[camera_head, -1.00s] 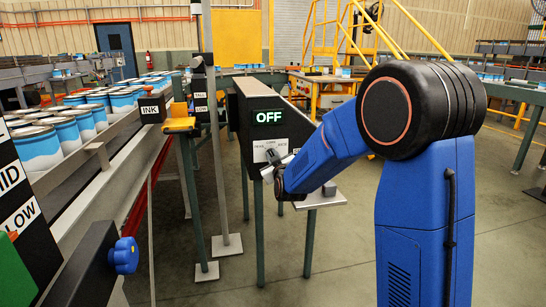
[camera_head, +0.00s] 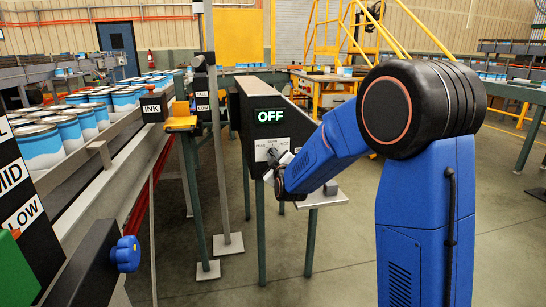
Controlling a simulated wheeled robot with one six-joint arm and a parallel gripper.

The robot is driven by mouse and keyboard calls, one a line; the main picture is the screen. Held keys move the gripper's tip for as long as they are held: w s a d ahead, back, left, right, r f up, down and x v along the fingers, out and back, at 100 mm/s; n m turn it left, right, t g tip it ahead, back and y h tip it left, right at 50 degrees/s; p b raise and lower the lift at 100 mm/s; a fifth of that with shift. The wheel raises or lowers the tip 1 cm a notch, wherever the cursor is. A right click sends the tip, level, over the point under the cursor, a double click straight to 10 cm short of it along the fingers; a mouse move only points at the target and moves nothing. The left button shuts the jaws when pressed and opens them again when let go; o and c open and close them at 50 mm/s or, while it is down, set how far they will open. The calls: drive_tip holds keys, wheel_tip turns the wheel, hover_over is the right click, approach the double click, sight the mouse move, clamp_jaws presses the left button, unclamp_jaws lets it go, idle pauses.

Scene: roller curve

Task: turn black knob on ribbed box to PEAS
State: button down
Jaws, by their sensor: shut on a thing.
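The dark box (camera_head: 250,100) on green legs stands at mid-picture, its front lit with a green OFF display (camera_head: 269,116). Below the display is a pale label plate (camera_head: 260,146) with small words at its left and right, too small to read surely. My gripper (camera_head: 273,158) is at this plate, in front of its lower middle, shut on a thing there. The black knob is hidden behind my gripper, so its pointing direction does not show. Ribs on the box cannot be made out.
A conveyor with several blue-and-white cans (camera_head: 66,128) runs along the left. A blue knob (camera_head: 126,254) sticks out at the front left. A small grey shelf (camera_head: 322,199) sits beside my gripper. Grey floor (camera_head: 330,265) lies open below.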

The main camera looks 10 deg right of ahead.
drive_tip(key=c, duration=1.8)
unclamp_jaws()
drive_tip(key=shift+o, duration=0.2)
drive_tip(key=s, duration=1.7)
drive_tip(key=shift+s, duration=0.25)
drive_tip(key=s+d+f+m+g, duration=0.2)
drive_tip(key=s+m+g, duration=0.1)
drive_tip(key=s, duration=0.9)
drive_tip(key=s+d+f+m+g, duration=0.2)
drive_tip(key=s+g, duration=0.3)
drive_tip(key=s, duration=0.8)
drive_tip(key=s+d+f+m+g, duration=0.2)
drive_tip(key=s+d+m+g, duration=0.1)
drive_tip(key=s, duration=1)
drive_tip(key=shift+s+d+f+m+g, duration=0.15)
drive_tip(key=shift+d+f+m+g, duration=0.35)
drive_tip(key=shift+g, duration=0.6)
